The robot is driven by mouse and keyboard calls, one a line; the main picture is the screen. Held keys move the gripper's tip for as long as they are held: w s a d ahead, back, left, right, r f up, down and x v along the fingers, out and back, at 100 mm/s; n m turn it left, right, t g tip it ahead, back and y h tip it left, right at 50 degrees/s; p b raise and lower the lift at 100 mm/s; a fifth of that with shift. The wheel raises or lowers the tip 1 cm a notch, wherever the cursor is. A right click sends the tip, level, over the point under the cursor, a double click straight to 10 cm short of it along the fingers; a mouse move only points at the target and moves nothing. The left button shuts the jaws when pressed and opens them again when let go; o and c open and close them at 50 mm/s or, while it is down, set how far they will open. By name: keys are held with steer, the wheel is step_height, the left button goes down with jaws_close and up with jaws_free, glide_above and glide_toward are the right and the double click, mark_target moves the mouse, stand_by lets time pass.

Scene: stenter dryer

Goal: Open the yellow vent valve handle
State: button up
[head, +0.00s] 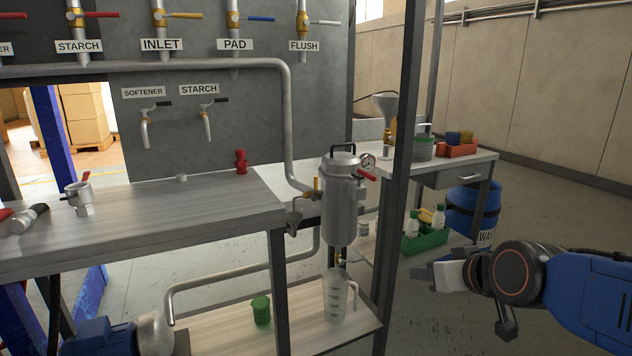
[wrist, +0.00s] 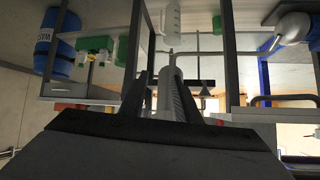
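A steel filter vessel (head: 341,205) hangs at the bench's right end, with a pressure gauge (head: 367,162) and a red lever (head: 367,176) on its right. A small upright yellow handle (head: 317,186) shows at its left side; I cannot tell for sure whether this is the vent valve handle. My gripper (head: 430,278) is at lower right, apart from the vessel and pointing left. In the wrist view its two dark fingers (wrist: 164,80) stand apart with nothing held. The vessel (wrist: 172,88) appears inverted beyond them. The yellow handle cannot be made out there.
A dark post (head: 400,150) rises just right of the vessel. A clear jug (head: 337,297) and green cup (head: 261,310) stand on the lower shelf. A green crate (head: 425,241) and blue drum (head: 473,210) are behind. Several pipe valves, one yellow (head: 182,16), line the wall panel.

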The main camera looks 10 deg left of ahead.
steer(key=w+a+r+n+t+y, duration=0.1)
steer(key=w+a+r+t+y, duration=0.2)
steer(key=w+a, duration=0.55)
steer(key=t, duration=0.4)
glide_toward(317, 180)
steer(key=x, duration=1)
steer(key=shift+w+a, duration=0.25)
steer(key=shift+w, duration=0.1)
jaws_close()
